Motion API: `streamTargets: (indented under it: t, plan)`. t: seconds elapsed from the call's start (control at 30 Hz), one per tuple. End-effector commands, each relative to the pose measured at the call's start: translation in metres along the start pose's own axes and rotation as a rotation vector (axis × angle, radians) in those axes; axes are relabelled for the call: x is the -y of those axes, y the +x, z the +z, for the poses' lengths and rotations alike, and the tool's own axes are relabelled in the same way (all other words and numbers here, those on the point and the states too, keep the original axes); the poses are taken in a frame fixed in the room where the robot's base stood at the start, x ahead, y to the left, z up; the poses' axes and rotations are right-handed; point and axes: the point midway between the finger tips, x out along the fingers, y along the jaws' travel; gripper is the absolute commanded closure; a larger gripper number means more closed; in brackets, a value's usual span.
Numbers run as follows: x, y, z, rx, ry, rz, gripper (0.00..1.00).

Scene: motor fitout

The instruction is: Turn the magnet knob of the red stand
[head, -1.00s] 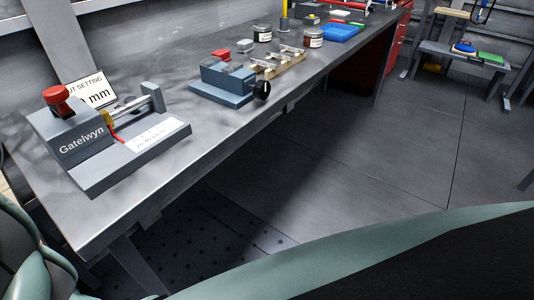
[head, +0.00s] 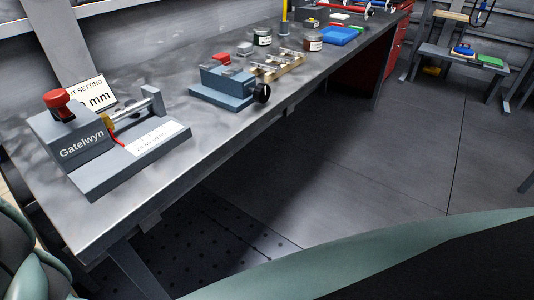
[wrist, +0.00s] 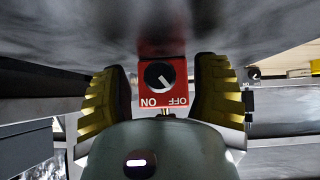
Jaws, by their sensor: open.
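The red stand (wrist: 148,100) shows in the wrist view as a red block with a red face, centred between my fingers. Its magnet knob (wrist: 158,75) is round and black with a white pointer mark. The ON and OFF labels on the face appear upside down. My gripper (wrist: 160,66) is open, with one yellow-padded finger on each side of the red face and a gap to it on both sides. I cannot tell how far the fingertips are from the knob in depth. My gripper is not seen in the head view, and I cannot pick out this knob there.
The grey bench (head: 110,210) carries a grey Gatelwyn fixture (head: 85,150) with a red knob, a blue-grey vise (head: 222,88), jars (head: 312,41) and a blue tray (head: 338,36). Another black knob (wrist: 253,73) shows right of my gripper. The floor (head: 370,150) beside the bench is clear.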

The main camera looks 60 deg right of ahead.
Motion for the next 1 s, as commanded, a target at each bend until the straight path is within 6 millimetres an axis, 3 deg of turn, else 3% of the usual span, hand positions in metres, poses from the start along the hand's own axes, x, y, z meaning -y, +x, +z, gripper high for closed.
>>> streamTargets:
  t: [0.27, 0.7, 1.0]
  plan:
    - [0.002, -0.021, 0.000, -0.003, -0.003, -0.003, 0.39]
    - [0.002, -0.091, 0.000, -0.004, -0.003, -0.007, 0.39]
    - [0.004, -0.112, -0.002, -0.008, 0.003, -0.011, 0.39]
